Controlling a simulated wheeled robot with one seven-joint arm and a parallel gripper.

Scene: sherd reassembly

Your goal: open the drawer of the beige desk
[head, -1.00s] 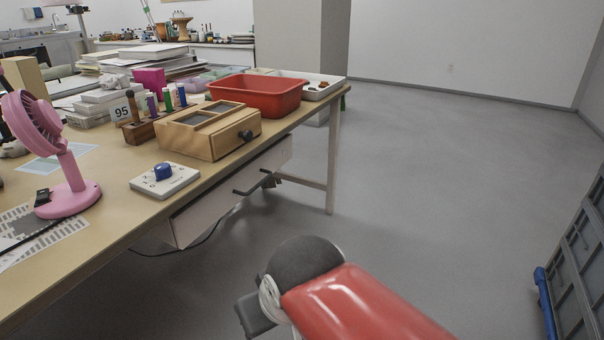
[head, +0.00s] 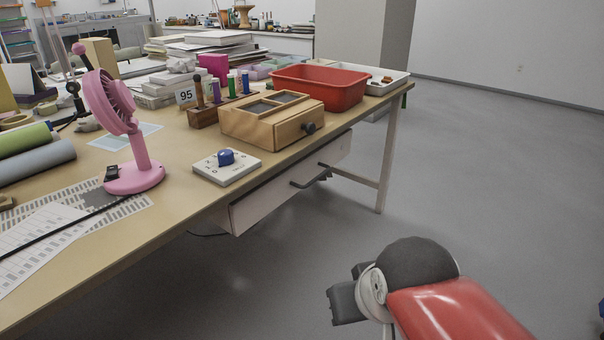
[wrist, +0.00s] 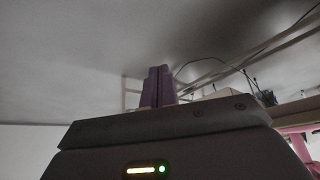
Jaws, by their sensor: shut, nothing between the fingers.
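The beige desk (head: 180,225) fills the left of the head view. Its pale drawer (head: 262,205) hangs under the right-hand edge, with a dark bar handle (head: 306,184) on its front. The drawer front sits close under the desktop, and I see no clear gap. My gripper (wrist: 158,83) shows in the wrist view with its purple fingers together and nothing between them. In the head view my arm is at the lower right, over the floor, apart from the drawer and handle; the fingertips are not clear there.
On the desk edge stand a wooden box (head: 270,122), a red tub (head: 325,90), a white tile with a blue item (head: 226,165) and a pink fan (head: 130,140). A desk leg (head: 387,160) stands beyond the drawer. The grey floor (head: 480,180) to the right is open.

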